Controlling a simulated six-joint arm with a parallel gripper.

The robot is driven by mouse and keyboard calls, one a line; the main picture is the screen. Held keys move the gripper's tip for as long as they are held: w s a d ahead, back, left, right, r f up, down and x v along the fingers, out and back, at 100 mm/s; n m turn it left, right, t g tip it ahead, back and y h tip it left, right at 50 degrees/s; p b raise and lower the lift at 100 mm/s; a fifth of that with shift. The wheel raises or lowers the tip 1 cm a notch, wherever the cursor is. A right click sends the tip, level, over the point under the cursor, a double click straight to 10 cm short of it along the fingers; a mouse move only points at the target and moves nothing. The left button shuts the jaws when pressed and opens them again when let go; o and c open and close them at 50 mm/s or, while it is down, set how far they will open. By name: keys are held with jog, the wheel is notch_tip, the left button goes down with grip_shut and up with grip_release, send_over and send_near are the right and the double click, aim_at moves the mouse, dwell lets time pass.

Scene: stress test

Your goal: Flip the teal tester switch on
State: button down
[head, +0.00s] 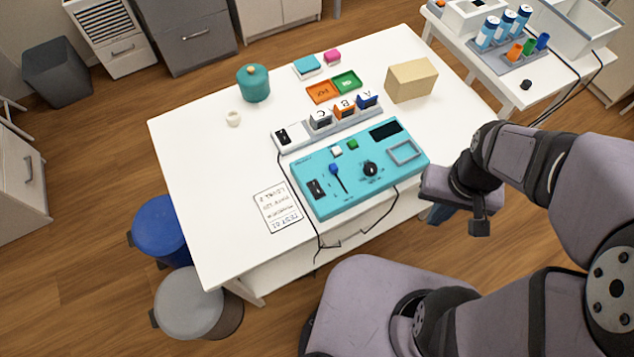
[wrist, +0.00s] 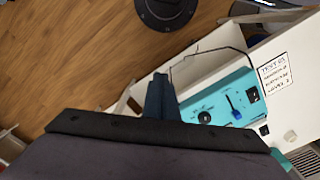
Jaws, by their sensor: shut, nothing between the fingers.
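The teal tester (head: 396,168) lies on the white table near its front right edge. Its black rocker switch (head: 316,188) is at the panel's left end; which way it is tipped is too small to tell. The tester also carries a blue lever (head: 334,170), a black knob (head: 370,169), and white and green buttons. My gripper (head: 437,214) is off the table's right front edge, apart from the tester. In the wrist view its blue fingers (wrist: 160,97) are shut and empty. The tester (wrist: 214,98) and rocker switch (wrist: 253,94) show there to the right of the fingers.
Behind the tester are a white switch box (head: 289,136) and a rack of labelled blocks A, B, C (head: 344,113). A paper card (head: 278,206) lies left of it. A cable hangs over the front edge. A tan box (head: 411,81) and teal jar (head: 253,83) stand farther back.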

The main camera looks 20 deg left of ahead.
jog(key=r+n+p, duration=0.2)
jog(key=n, duration=0.7)
send_over(319, 192)
jog(key=w+a, duration=0.1)
jog(key=shift+g+h, duration=0.6)
jog(key=shift+w+a+r, duration=0.15)
jog(key=shift+r, duration=0.55)
jog(key=shift+w+a+r, duration=0.1)
jog(key=shift+r, duration=0.65)
jog(key=shift+w+a+r, duration=0.15)
jog(key=shift+r, duration=0.55)
jog(key=f+p, duration=0.1)
jog(key=f, duration=0.3)
jog(key=s+d+f+p, duration=0.1)
jog(key=f+p, duration=0.1)
jog(key=f, duration=0.3)
jog(key=f+p, duration=0.1)
jog(key=f, duration=0.4)
jog(key=shift+s+d, duration=0.2)
